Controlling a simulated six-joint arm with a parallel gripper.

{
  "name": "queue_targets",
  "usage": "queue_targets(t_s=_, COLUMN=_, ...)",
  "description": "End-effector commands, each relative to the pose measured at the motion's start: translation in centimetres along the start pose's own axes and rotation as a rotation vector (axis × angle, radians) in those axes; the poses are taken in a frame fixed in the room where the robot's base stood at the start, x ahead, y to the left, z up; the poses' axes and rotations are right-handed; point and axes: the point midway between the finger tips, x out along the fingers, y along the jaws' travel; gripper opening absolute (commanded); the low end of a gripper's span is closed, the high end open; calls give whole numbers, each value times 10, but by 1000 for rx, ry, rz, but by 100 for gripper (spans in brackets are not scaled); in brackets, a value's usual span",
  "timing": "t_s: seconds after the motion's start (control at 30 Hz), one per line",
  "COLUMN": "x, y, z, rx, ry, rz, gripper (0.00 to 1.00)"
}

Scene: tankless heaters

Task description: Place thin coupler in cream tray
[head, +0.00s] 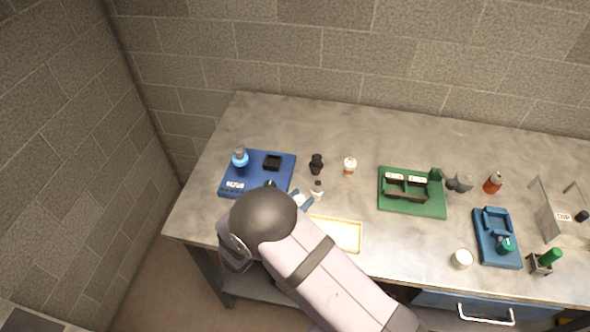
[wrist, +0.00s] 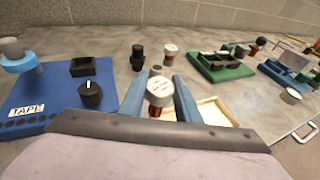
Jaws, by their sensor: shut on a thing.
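My gripper (wrist: 164,93) has its two blue fingers shut on a small coupler (wrist: 159,91) with a pale grey round top and a reddish-brown lower part. It stands upright between the fingers. In the head view my arm covers much of the gripper (head: 309,198), and the coupler (head: 317,187) shows at the fingertips. The cream tray (head: 350,220) lies to the right of the gripper, partly hidden by my arm. In the wrist view the tray (wrist: 220,105) shows behind the right finger.
A blue board (head: 228,190) with a knob and a square socket is on the left. A black fitting (head: 316,163) and a white-topped fitting (head: 350,166) stand behind the gripper. A green holder (head: 420,208) and a blue holder (head: 490,255) are on the right.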

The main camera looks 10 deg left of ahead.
Motion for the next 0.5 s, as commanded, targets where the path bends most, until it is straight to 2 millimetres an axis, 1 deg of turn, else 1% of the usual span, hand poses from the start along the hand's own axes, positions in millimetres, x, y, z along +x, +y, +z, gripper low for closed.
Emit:
queue_targets(t_s=0.03, x=1, y=-9, z=-1, rx=17, ry=-2, rz=-44, gripper=0)
queue_targets(t_s=0.1, x=0, y=-19, z=4, rx=40, ry=-1, rz=-106, gripper=0)
queue_targets(t_s=0.3, x=-5, y=-45, z=18, rx=92, ry=0, rz=-274, gripper=0)
queue_targets(t_s=0.4, x=-7, y=-52, z=24, rx=108, ry=0, rz=-329, gripper=0)
queue_targets(t_s=0.5, x=-8, y=-54, z=27, rx=114, ry=0, rz=-360, gripper=0)
